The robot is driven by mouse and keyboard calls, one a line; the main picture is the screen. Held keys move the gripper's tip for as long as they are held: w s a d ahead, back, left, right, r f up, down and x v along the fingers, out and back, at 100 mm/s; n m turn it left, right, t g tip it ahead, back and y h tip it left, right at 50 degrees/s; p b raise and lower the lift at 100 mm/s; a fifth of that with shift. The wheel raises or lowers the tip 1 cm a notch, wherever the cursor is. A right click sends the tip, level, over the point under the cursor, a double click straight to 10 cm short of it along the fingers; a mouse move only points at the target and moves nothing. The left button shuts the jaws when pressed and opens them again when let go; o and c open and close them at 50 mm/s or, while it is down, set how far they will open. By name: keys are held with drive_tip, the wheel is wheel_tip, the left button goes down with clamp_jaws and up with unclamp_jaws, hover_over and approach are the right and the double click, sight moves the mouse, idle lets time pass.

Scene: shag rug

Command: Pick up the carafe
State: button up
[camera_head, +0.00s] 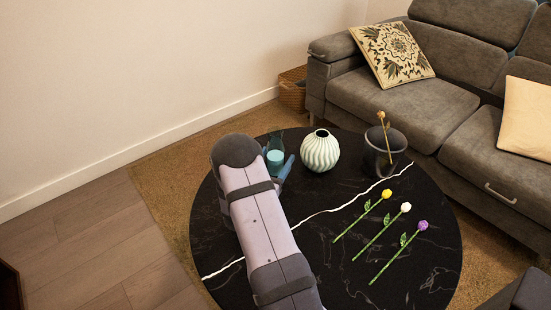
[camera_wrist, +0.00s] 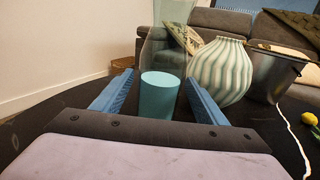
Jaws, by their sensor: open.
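The carafe (camera_wrist: 174,12) is clear, teal-tinted glass with a flared top and narrow neck. It stands upright on the black table, and it also shows in the head view (camera_head: 275,139) beyond the end of my arm. A solid teal cylinder shows at its lower part; I cannot tell whether it is inside the glass or in front. My gripper (camera_wrist: 160,78) is open, with one blue finger on each side of the teal cylinder in the wrist view. No contact is visible. In the head view my arm hides part of the carafe's surroundings.
A pale ribbed vase (camera_head: 320,151) stands close right of the carafe. A dark bucket (camera_head: 384,155) holding a flower stem is farther right. Three flowers, yellow (camera_head: 387,193), white (camera_head: 405,207) and purple (camera_head: 422,225), lie on the round black table (camera_head: 420,270). A grey sofa (camera_head: 430,105) stands behind.

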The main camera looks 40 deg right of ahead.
drive_tip(key=shift+r+b+x, duration=0.2)
drive_tip(key=shift+b+x, duration=0.3)
drive_tip(key=shift+x, duration=1.75)
drive_tip(key=shift+a, duration=0.1)
drive_tip(key=shift+c, duration=0.4)
drive_tip(key=shift+r, duration=0.1)
drive_tip(key=c, duration=1.5)
drive_tip(key=shift+o, duration=0.2)
